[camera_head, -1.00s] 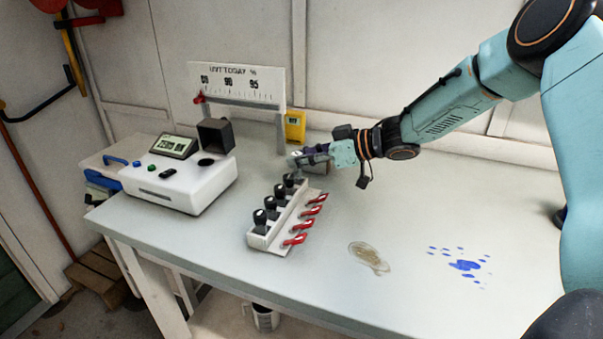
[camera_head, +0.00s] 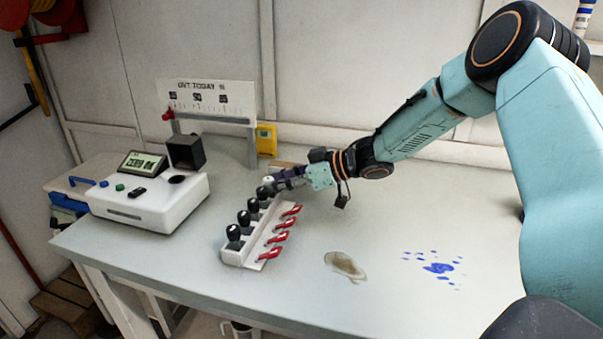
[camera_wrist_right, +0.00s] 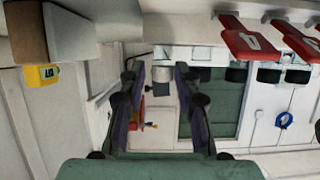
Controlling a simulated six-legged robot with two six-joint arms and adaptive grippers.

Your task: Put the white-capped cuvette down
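The white-capped cuvette (camera_head: 268,179) is at the far end of the white rack (camera_head: 237,258), at the fingertips of my right gripper (camera_head: 277,184). Several black-capped cuvettes (camera_head: 244,218) stand upright in a row in the rack. My left gripper is not in view.
Red tags (camera_head: 276,238) stick out along the rack's right side. A white analyser (camera_head: 150,208) with a small screen stands left, a scale board (camera_head: 205,97) and yellow box (camera_head: 266,140) behind. A brown stain (camera_head: 345,265) and blue splashes (camera_head: 438,268) mark the otherwise clear right side.

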